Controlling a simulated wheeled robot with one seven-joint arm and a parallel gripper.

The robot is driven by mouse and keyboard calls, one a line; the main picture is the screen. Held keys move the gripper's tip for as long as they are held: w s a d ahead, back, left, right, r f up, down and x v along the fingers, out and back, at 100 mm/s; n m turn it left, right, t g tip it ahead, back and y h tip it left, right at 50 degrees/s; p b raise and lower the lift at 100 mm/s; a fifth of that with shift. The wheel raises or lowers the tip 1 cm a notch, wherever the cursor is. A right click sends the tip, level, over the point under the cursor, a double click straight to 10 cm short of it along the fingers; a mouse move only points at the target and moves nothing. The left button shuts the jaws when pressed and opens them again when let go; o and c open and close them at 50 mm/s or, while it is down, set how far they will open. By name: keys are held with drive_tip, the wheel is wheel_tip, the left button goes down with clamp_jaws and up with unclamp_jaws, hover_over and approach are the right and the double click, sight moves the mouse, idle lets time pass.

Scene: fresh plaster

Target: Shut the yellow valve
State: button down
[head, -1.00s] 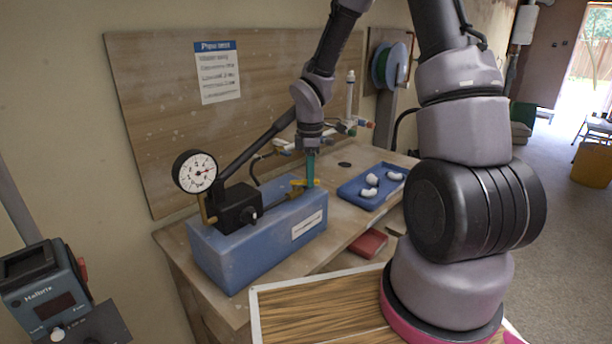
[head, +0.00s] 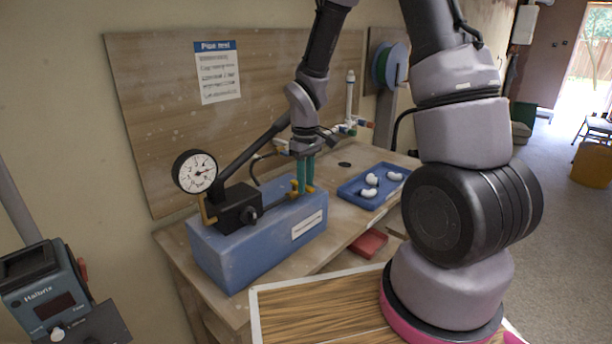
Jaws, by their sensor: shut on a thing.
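The yellow valve (head: 294,187) is a small handle on the brass fitting at the right end of the blue pump box (head: 245,250) in the head view. My gripper (head: 306,187) points straight down over it. Its two teal fingers show side by side, shut on the valve handle. Parts of the handle show at the fingertips; the rest is hidden behind the fingers. A black-rimmed gauge (head: 195,172) stands at the left end of the pump, its fine reading too small to tell.
A blue tray (head: 352,193) with several white fittings lies right of the pump on the wooden bench. A pipe stand with coloured taps (head: 350,125) stands behind. A pump lever (head: 250,148) slants up close to my wrist. A notice (head: 218,75) hangs on the back board.

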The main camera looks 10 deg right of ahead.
drive_tip(key=c, duration=0.8)
unclamp_jaws()
drive_tip(key=shift+r, duration=0.1)
wheel_tip(320, 180, up, 12)
drive_tip(key=s+d+r+m+t+y, duration=0.1)
drive_tip(key=s+d+r+m+t, duration=0.2)
drive_tip(key=s+r, duration=0.5)
drive_tip(key=s+d+r+m+t+y, duration=0.1)
drive_tip(key=s+d+r+m+t, duration=0.3)
drive_tip(key=s+r+m, duration=0.3)
wheel_tip(320, 180, up, 3)
drive_tip(key=shift+s+d+r+m, duration=0.1)
drive_tip(key=shift+s+d+m, duration=0.2)
drive_tip(key=shift+s+d, duration=0.15)
